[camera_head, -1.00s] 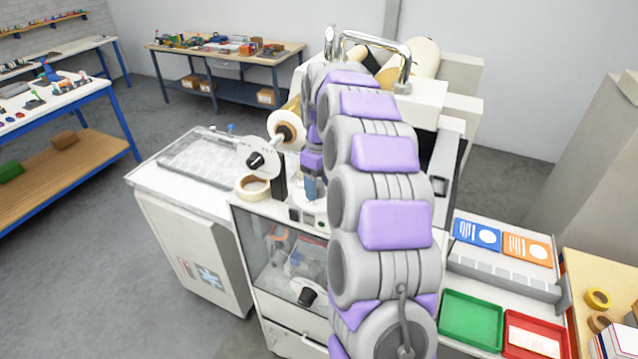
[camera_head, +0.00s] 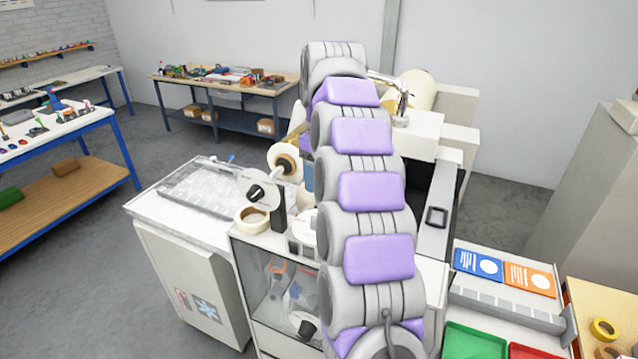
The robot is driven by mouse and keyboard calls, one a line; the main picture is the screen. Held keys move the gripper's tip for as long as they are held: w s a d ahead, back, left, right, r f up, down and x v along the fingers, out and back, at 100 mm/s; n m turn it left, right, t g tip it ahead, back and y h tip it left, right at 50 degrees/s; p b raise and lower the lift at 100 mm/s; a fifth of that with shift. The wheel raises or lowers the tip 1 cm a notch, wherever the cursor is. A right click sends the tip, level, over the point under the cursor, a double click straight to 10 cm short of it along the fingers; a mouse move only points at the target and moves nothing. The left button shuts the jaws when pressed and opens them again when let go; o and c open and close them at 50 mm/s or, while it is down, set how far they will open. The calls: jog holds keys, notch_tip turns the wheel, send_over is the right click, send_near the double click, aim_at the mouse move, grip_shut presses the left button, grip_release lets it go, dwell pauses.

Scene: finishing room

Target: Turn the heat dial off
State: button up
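A white machine with a glass-fronted cabinet (camera_head: 262,262) stands in the middle, partly hidden by my arm. A black knob on a pale round disc (camera_head: 256,192) shows at its upper left. A second black knob (camera_head: 306,328) shows low on the front. A pale round part (camera_head: 303,228) on the top is partly covered by my arm. I cannot tell which of these, if any, is the heat dial. My grey and purple arm reaches up and away over the machine.
A white cabinet with a clear-lidded tray (camera_head: 195,188) adjoins the left side. Tape rolls (camera_head: 252,218) sit beside the knob disc. A metal handle (camera_head: 400,95) stands behind the arm. A green tray (camera_head: 473,342) is at lower right. Floor at left is open.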

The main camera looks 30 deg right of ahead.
jog(key=shift+d+r+p, duration=0.1)
jog(key=shift+r+p, duration=1.95)
jog(key=shift+r, duration=0.4)
